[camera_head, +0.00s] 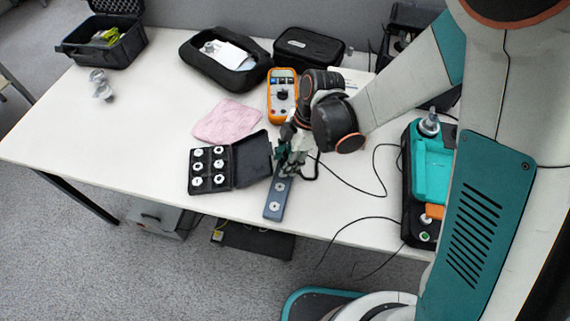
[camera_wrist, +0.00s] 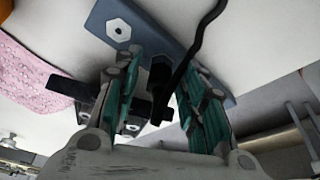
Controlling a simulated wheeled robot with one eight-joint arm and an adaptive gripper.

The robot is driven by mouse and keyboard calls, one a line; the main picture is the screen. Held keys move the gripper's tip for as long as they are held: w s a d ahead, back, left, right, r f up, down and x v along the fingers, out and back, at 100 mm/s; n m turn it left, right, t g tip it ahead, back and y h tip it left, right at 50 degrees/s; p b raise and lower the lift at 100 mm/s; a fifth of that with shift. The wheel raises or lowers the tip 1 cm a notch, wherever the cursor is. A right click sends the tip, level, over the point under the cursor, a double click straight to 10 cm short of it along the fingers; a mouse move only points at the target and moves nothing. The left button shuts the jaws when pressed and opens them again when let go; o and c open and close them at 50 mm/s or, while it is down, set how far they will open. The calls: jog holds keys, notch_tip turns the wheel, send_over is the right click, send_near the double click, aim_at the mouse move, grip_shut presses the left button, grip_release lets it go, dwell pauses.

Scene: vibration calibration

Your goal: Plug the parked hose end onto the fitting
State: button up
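A blue-grey plate (camera_head: 270,214) lies near the table's front edge, with white hexagonal fittings (camera_head: 280,186) on it. One fitting (camera_wrist: 118,30) shows clearly in the wrist view, to the left of my fingers. My gripper (camera_head: 291,158) points down over the plate's far end. In the wrist view my gripper (camera_wrist: 160,75) has its two green fingers apart, with a black hose end (camera_wrist: 159,80) between them. Gaps seem to show beside the hose end, so the fingers look open around it. The black hose (camera_wrist: 205,25) runs up from there. The hose end's seat is hidden.
An open black case (camera_head: 251,160) with several white hex pieces lies left of the plate. A pink cloth (camera_head: 228,121) and an orange multimeter (camera_head: 283,95) lie behind. A teal-and-black device (camera_head: 432,168) stands right. The black cable (camera_head: 360,190) loops across the table.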

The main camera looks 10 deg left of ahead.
aim_at(284, 161)
grip_shut()
jog(key=shift+r, duration=0.35)
dwell(0.5)
jog(key=shift+r+p, duration=1.2)
jog(key=shift+r, duration=0.5)
jog(key=shift+d, duration=0.1)
